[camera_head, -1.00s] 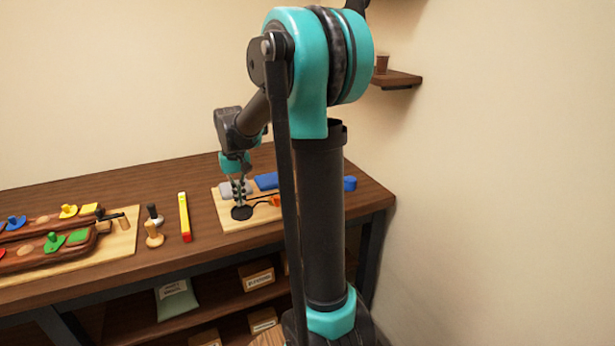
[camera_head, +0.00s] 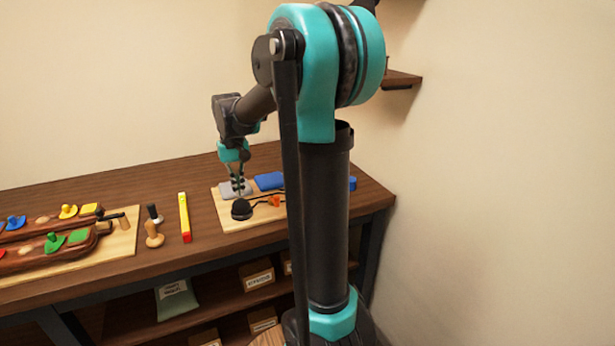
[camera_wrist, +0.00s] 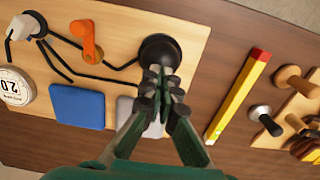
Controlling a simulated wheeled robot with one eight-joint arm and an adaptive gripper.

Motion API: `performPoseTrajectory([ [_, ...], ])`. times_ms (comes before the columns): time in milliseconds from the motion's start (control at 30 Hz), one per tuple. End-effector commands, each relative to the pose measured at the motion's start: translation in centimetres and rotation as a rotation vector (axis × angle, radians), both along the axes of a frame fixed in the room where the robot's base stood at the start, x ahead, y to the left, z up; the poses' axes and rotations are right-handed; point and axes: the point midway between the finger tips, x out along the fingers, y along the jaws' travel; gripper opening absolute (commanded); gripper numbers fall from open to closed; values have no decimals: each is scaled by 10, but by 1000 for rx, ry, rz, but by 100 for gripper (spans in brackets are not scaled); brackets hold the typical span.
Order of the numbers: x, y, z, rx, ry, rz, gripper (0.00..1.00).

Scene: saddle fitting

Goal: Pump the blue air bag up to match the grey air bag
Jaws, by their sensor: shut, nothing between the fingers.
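The blue air bag (camera_head: 269,181) lies on a light wooden board, and it also shows in the wrist view (camera_wrist: 78,106) as a blue square pad. The grey air bag (camera_head: 234,190) lies to its left, partly hidden by my gripper; in the wrist view (camera_wrist: 125,108) my gripper covers part of it. A black round pump bulb (camera_head: 241,209) stands at the board's front and shows in the wrist view (camera_wrist: 159,50). My gripper (camera_head: 238,192) is shut and empty, its fingertips over or near the bulb; contact cannot be told. An orange valve lever (camera_wrist: 88,42) sits among black hoses.
A round dial gauge (camera_wrist: 14,86) and a grey-white knob (camera_wrist: 24,26) are at the board's other end.

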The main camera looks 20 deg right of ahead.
Motion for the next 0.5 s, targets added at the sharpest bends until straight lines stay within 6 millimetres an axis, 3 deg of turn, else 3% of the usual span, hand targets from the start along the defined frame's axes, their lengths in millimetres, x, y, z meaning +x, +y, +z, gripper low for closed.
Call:
performPoseTrajectory([
  [267, 0, 0, 1, 0, 0, 0, 0],
  [500, 0, 0, 20, 0, 0, 0, 0],
])
